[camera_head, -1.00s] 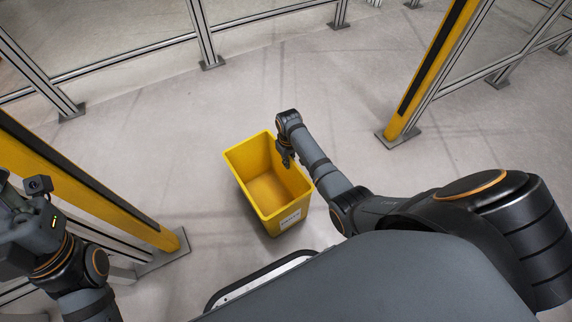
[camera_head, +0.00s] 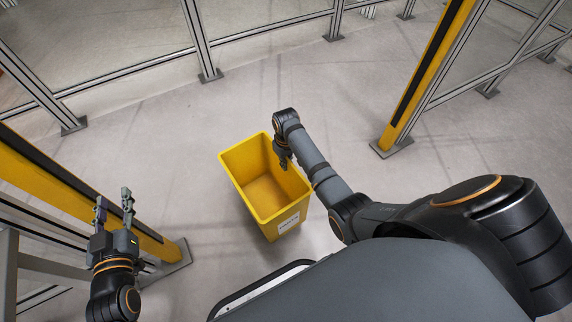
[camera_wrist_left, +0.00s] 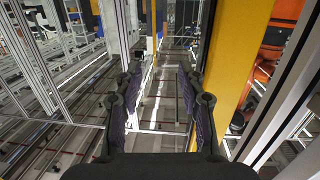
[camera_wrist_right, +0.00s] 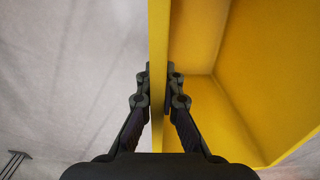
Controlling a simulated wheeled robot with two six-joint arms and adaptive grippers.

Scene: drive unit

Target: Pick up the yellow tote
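The yellow tote (camera_head: 245,160) is open-topped, with a white label on its near side. Its interior looks empty in the head view. My right gripper (camera_head: 284,162) reaches down at the tote's right rim. In the right wrist view its two fingers (camera_wrist_right: 159,92) press on both faces of the tote wall (camera_wrist_right: 158,40), one inside and one outside. I cannot tell whether the tote's base touches the floor. My left gripper (camera_head: 114,203) is open and empty at the left, well away from the tote. Its spread fingers also show in the left wrist view (camera_wrist_left: 157,95).
A yellow and black post (camera_head: 160,245) stands at the left, close behind my left gripper. Another yellow post (camera_head: 420,85) stands at the right. Fence rails (camera_head: 130,75) run along the back. The floor (camera_head: 150,140) around the tote is clear.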

